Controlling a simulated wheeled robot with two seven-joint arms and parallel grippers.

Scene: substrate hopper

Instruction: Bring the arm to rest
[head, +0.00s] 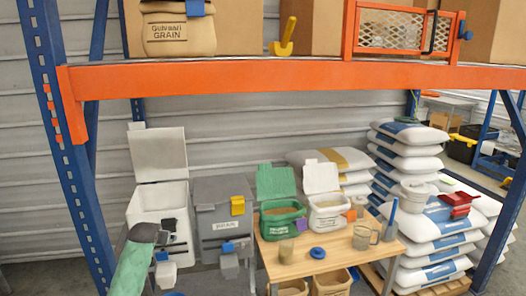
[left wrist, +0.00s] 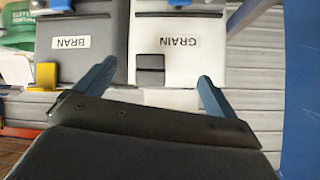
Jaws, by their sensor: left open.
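My left arm comes in from the lower left in the head view with a green sleeve, and its dark left gripper (head: 160,237) is in front of the white bin (head: 143,203). In the left wrist view my left gripper (left wrist: 158,72) has its two blue fingers spread wide with nothing between them. Beyond them is the white bin's front, with an upside-down GRAIN label (left wrist: 180,42) and a dark square plate (left wrist: 150,70). I cannot tell whether a finger touches the bin. My right gripper is not in view.
The white bin's lid (head: 158,150) stands open. A grey BRAN bin (head: 215,195) with a yellow latch (head: 237,205) is beside it. A wooden table (head: 330,262) holds green and white tubs and a jug. A blue rack post (head: 62,130) rises at left; an orange beam (head: 280,80) crosses above.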

